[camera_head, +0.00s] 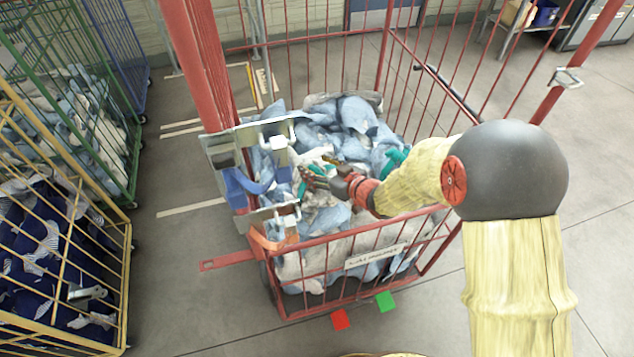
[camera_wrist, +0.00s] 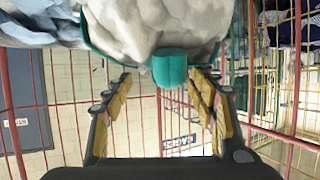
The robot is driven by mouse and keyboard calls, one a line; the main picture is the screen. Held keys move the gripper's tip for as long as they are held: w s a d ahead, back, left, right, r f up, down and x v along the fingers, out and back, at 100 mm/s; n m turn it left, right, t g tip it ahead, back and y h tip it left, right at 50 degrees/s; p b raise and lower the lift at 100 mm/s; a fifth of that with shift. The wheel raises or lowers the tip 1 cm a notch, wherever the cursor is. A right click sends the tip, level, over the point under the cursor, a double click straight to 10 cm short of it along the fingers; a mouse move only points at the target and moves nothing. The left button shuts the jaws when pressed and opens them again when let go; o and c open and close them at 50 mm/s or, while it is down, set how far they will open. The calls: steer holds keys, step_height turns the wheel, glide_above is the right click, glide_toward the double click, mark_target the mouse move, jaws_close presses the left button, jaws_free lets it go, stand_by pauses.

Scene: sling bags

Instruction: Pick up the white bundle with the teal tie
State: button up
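The white bundle (camera_wrist: 155,25) with the teal tie (camera_wrist: 170,68) fills the top of the wrist view. Its teal knot hangs between the fingertips of my gripper (camera_wrist: 163,82). The fingers are apart, with gaps beside the knot, and do not look closed on it. In the head view my gripper (camera_head: 318,178) is low inside the red cage, among the bundles. Patches of teal show beside it there, but the fingers and arm hide much of the bundle.
The red wire cage (camera_head: 345,240) surrounds the pile of blue and white bundles (camera_head: 355,118). Another teal tie (camera_head: 395,158) shows right of my gripper. A metal and blue bracket (camera_head: 238,165) stands at the cage's left side. Yellow (camera_head: 128,240) and green cages stand left, beyond open floor.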

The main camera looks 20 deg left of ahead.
steer(key=shift+d+f, duration=0.1)
steer(key=shift+f, duration=0.1)
jaws_close()
stand_by(0.3)
